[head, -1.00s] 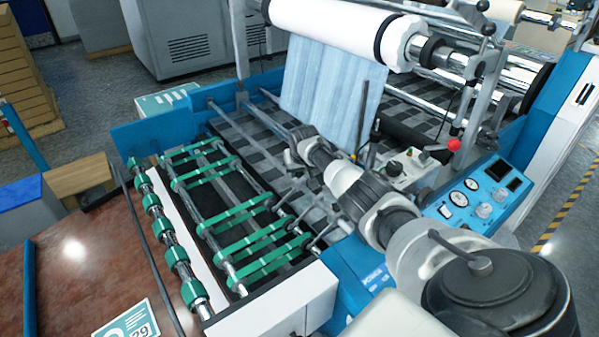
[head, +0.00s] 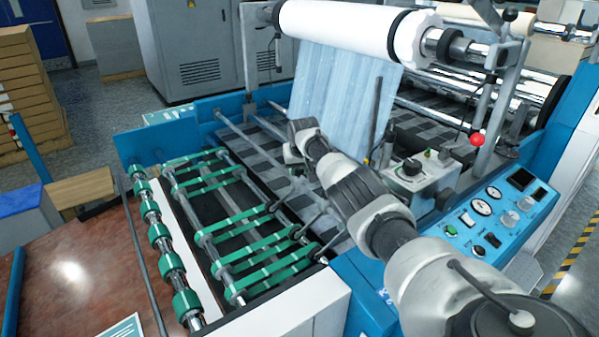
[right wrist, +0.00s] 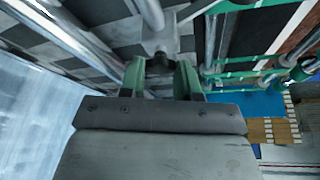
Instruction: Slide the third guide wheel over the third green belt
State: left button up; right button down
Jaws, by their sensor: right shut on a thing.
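Several green belts (head: 235,222) run across the feed rollers at the left of the machine, in the head view. Guide wheels (head: 296,231) on thin rods stand at the right ends of the nearer belts; some also show at the right of the right wrist view (right wrist: 283,62). My right gripper (right wrist: 160,70) has its green fingers shut on the dark knob of a pale guide wheel holder (right wrist: 158,38) on a metal bar. In the head view my right gripper (head: 292,154) is over the bars, right of the belts, its fingertips hard to make out. My left gripper is not in view.
A white film roll (head: 345,28) with a hanging bluish sheet (head: 335,90) is just beyond my right arm. A control panel (head: 490,215) lies to its right. A green-ringed roller (head: 165,250) and a brown table (head: 75,265) are at the left.

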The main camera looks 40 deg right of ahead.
jog(key=c, duration=0.8)
grip_release()
jog(key=shift+p+v, duration=0.55)
jog(key=shift+v, duration=0.35)
jog(key=v, duration=0.9)
